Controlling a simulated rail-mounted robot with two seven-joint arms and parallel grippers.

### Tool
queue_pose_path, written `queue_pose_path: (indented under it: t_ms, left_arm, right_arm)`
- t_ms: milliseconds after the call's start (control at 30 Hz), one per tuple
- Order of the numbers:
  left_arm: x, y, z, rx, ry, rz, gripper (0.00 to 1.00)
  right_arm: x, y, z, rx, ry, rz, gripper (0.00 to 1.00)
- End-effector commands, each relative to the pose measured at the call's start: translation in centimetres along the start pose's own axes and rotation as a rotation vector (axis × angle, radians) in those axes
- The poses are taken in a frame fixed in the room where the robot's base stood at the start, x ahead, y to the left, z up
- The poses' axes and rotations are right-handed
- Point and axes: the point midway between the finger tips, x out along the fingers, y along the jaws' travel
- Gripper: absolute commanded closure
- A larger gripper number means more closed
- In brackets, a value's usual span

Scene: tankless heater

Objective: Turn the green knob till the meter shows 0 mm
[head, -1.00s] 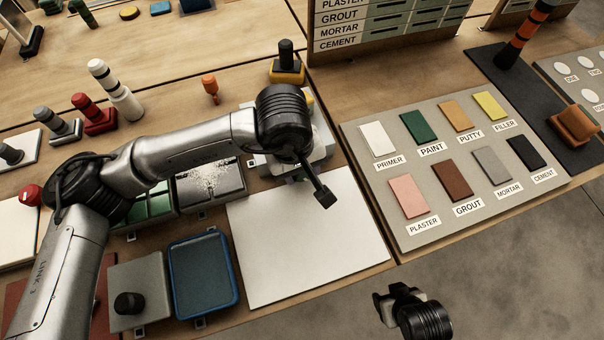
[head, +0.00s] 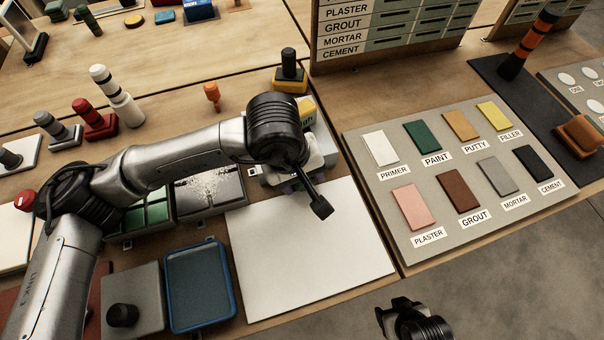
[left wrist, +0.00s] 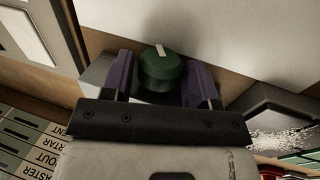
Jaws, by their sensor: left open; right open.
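The green knob (left wrist: 160,70) has a pale pointer line on its top and shows in the left wrist view. My left gripper (left wrist: 160,78) is open, with one purple finger on each side of the knob. I cannot tell whether the fingers touch it. In the head view my left arm covers the knob, and only a bit of the purple fingers shows under the wrist. No meter reading can be made out in either view. My right gripper (head: 392,306) is open and empty at the bottom, beyond the table's front edge.
A white sheet (head: 310,255) lies in front of the left gripper. A grey board (head: 385,215) with labelled colour tiles is to its right. A blue-rimmed tray (head: 200,325) and a grey box with a black knob (head: 122,314) are at front left. A yellow-based stamp (head: 290,85) stands behind.

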Motion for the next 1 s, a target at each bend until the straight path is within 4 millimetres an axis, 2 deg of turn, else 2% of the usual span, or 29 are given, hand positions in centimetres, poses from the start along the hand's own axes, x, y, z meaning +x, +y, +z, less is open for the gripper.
queue_pose_path:
  t_ms: [400, 600, 800, 1000]
  left_arm:
    - [-7.9, 0.1, -0.1, 0.0, 0.004, 0.001, 0.46]
    - [-11.0, 0.1, -0.1, 0.0, 0.003, 0.001, 0.46]
    - [-12.9, 0.0, -0.1, -0.001, 0.002, 0.0, 0.46]
    - [-13.4, 0.0, -0.1, -0.001, 0.001, 0.0, 0.46]
  right_arm:
    - [-2.9, -0.1, -1.0, 0.006, 0.001, -0.005, 0.38]
    - [-3.8, -0.1, -1.3, 0.01, 0.002, -0.008, 0.38]
    - [-4.3, -0.1, -1.4, 0.01, 0.002, -0.008, 0.38]
    - [-4.4, -0.1, -1.5, 0.009, 0.002, -0.007, 0.38]
